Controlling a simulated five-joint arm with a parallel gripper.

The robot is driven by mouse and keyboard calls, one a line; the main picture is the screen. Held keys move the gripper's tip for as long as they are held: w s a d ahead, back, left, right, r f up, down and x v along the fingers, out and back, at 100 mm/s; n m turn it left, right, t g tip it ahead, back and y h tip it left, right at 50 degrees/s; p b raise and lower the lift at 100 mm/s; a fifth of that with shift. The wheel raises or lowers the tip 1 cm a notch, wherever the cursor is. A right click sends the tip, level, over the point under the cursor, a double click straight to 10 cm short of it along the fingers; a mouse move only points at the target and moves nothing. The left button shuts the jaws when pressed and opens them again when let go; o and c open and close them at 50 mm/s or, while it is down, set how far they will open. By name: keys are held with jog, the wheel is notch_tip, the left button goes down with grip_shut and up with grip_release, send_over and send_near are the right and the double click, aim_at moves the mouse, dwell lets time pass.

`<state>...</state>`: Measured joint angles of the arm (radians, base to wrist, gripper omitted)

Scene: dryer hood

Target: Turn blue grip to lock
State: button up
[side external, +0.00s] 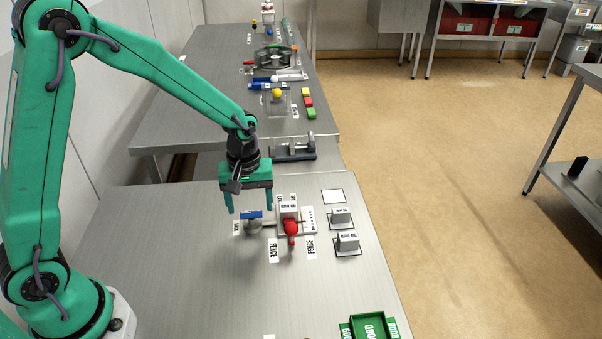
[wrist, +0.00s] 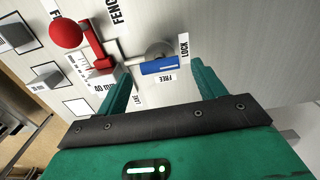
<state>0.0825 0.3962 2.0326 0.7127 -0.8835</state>
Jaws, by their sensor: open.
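The blue grip (side external: 251,214) is a short bar on a grey round hub at the left of a small fixture on the near bench. In the wrist view the blue grip (wrist: 160,67) lies alongside the FREE label (wrist: 166,78), with the LOCK label (wrist: 184,47) just past its right end. My gripper (side external: 249,209) points down above the grip, its fingers apart and empty. In the wrist view my gripper (wrist: 159,70) has one finger on each side of the grip. I cannot tell the exact height gap; no contact shows.
A red ball-topped lever (side external: 291,229) stands right of the grip, with a white block (side external: 289,207) behind it. Grey blocks (side external: 347,241) sit further right. A green tray (side external: 368,327) is at the front edge. The bench left of the fixture is clear.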

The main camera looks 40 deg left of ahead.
aim_at(248, 213)
notch_tip(248, 213, up, 6)
dwell(0.4)
jog(key=shift+r, duration=0.15)
jog(key=s+a+r+m+t, duration=0.1)
jog(key=s+r+m, duration=0.3)
jog(key=s, duration=0.5)
jog(key=s+a+r+m+t, duration=0.2)
jog(key=s+r+m+t, duration=0.2)
jog(key=s+r, duration=0.4)
jog(key=shift+s+a+r+m+t, duration=0.15)
jog(key=shift+s+r+m+t, duration=0.2)
jog(key=shift+r+m, duration=0.3)
